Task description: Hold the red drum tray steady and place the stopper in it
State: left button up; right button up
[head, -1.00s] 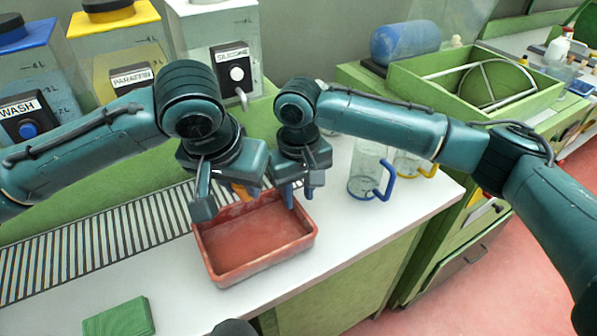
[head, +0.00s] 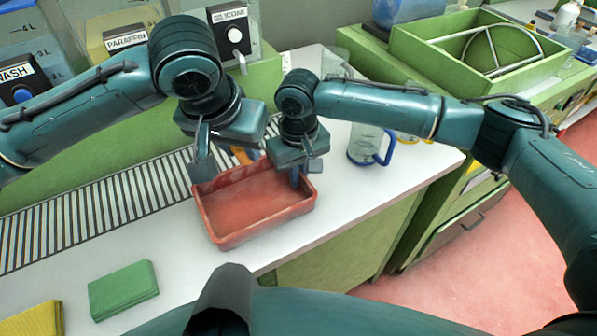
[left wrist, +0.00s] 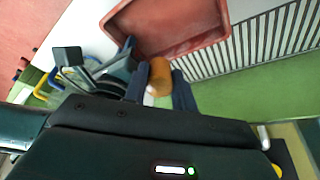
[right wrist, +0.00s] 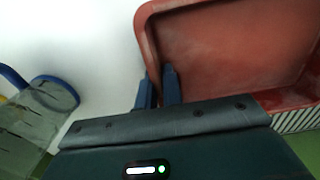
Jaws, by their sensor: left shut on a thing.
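The red drum tray (head: 255,240) sits on the white bench top. It also shows in the left wrist view (left wrist: 170,52) and the right wrist view (right wrist: 235,50), and its visible floor is bare. My left gripper (head: 222,165) is shut on the orange-brown stopper (left wrist: 160,72), above the tray's back edge; the stopper is partly hidden in the head view (head: 239,154). My right gripper (right wrist: 158,86) is at the tray's rim near the back right corner, one finger on each side of the wall. I cannot tell whether the fingers press on it.
A clear jug with a blue handle (head: 366,146) stands right of the tray. A slatted drain grille (head: 110,210) lies to the left. Labelled containers (head: 120,40) stand behind.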

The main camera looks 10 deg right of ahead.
grip_shut()
pick_arm(q)
send_over(253, 209)
jog(key=shift+f, duration=5.4)
jog(key=o, duration=1)
jog(key=v, duration=1.2)
